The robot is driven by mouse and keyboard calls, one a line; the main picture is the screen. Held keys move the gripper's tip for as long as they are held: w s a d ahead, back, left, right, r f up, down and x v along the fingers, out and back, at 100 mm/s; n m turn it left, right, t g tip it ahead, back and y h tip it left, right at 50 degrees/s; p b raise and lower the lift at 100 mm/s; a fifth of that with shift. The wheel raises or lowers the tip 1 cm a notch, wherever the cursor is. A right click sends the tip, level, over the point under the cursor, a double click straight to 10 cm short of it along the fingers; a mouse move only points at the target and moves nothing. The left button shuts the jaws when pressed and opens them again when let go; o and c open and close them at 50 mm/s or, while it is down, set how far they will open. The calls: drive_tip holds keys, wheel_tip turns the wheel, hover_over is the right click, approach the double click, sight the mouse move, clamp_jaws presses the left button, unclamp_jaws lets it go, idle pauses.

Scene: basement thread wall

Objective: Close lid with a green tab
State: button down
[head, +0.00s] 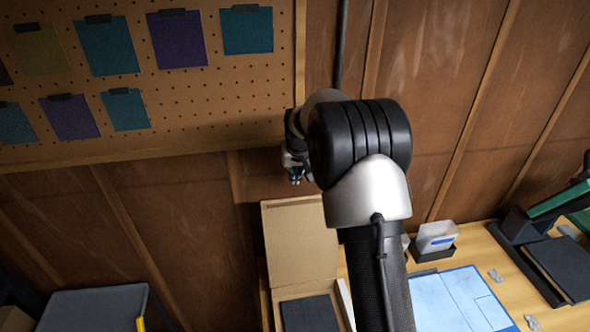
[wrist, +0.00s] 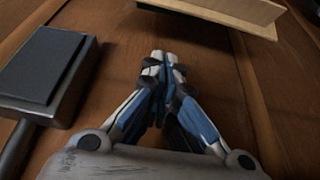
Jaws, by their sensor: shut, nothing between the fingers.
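An open box stands below my gripper in the head view. Its pale tan lid (head: 298,238) is raised and leans back near the wall, and a dark pad (head: 309,313) shows in its lower part. No green tab shows on this lid in the head view. In the wrist view a tan panel (wrist: 235,14) with a dark green strip is at the top; I cannot tell whether it is the same lid. My gripper (head: 295,179) is above the lid, partly hidden by my arm. In the wrist view its fingers (wrist: 160,62) are together and empty, apart from the panel.
A pegboard (head: 225,105) with several coloured swatches hangs on the wall. A white card holder (head: 436,241), a blue-white mat (head: 455,302) and a black press with a green part (head: 560,200) occupy the table's right. A grey bin (head: 95,305) is lower left. A dark-topped grey block (wrist: 45,70) is left.

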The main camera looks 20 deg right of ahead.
drive_tip(key=shift+s+a+f+p, duration=0.1)
drive_tip(key=shift+s+f, duration=0.1)
drive_tip(key=shift+f, duration=0.55)
drive_tip(key=shift+s+f+p, duration=0.1)
drive_tip(key=shift+s+f, duration=0.1)
drive_tip(key=shift+f, duration=0.5)
drive_tip(key=shift+s+a+f+p, duration=0.1)
drive_tip(key=shift+s+f, duration=0.1)
drive_tip(key=shift+f, duration=0.55)
